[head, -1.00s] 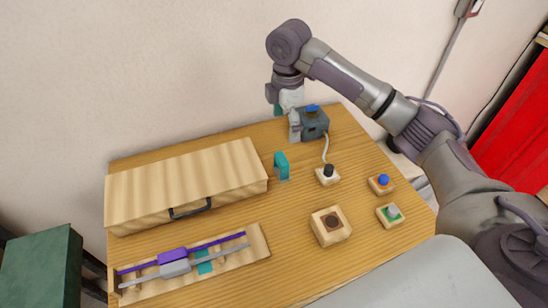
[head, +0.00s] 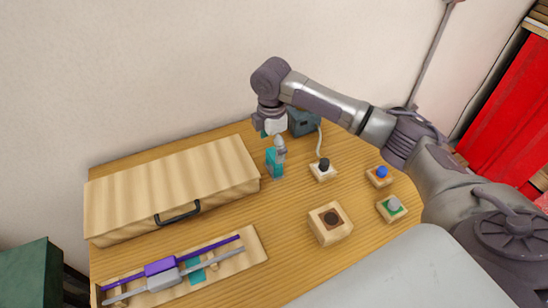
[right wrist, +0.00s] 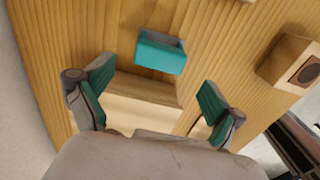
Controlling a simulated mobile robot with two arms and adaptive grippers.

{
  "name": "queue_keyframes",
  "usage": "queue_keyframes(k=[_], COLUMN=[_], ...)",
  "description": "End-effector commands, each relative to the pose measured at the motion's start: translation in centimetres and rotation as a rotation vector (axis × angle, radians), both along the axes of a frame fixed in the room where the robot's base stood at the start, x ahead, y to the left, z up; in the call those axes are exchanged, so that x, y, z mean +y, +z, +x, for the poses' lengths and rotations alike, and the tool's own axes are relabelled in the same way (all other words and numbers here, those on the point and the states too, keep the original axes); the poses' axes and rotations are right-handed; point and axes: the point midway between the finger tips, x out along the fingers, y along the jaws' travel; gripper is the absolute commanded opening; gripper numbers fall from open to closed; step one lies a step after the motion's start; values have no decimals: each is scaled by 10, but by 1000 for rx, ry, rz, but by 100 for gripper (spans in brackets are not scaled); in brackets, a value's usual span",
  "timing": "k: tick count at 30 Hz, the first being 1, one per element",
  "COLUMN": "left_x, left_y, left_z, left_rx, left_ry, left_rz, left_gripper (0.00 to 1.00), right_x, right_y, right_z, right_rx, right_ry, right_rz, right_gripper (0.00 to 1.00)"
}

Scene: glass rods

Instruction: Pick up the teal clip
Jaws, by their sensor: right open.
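The teal clip (head: 271,163) stands on the wooden table just right of the closed wooden box. In the right wrist view the teal clip (right wrist: 160,52) lies ahead of the fingertips, roughly centred between them. My right gripper (head: 279,146) is open and empty, above and beside the clip, and partly overlaps it in the head view. Its two green-padded fingers (right wrist: 155,88) are spread wide in the right wrist view. Whether a finger touches the clip I cannot tell. My left gripper is not in view.
A wooden box with a black handle (head: 177,212) stands left of the clip. A tray (head: 255,249) in front holds purple and grey rods and another teal piece (head: 195,271). A black-knobbed block (head: 323,170), a wooden block (head: 330,224) and a grey device (head: 304,122) stand to the right.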

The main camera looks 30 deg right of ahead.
Motion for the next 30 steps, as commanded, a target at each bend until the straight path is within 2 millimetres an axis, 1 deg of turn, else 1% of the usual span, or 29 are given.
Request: queue_keyframes(k=[5, 10, 12, 15, 23, 30], left_x=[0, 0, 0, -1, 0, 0], left_y=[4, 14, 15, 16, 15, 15], left_z=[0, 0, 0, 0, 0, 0], left_rx=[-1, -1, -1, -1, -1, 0], left_ry=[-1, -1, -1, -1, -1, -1], left_rz=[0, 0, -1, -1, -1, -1], left_gripper=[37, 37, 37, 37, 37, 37], right_x=[-1, -7, -7, -7, -7, -7], right_y=[-11, -36, -46, -55, -58, -58], right_z=[0, 0, 0, 0, 1, 1], right_rx=[2, 4, 2, 1, -1, -1], right_ry=[0, -1, 0, 0, 1, 1], right_rz=[0, -1, 0, 0, 0, 0], right_gripper=[94, 94, 94, 94, 94, 54])
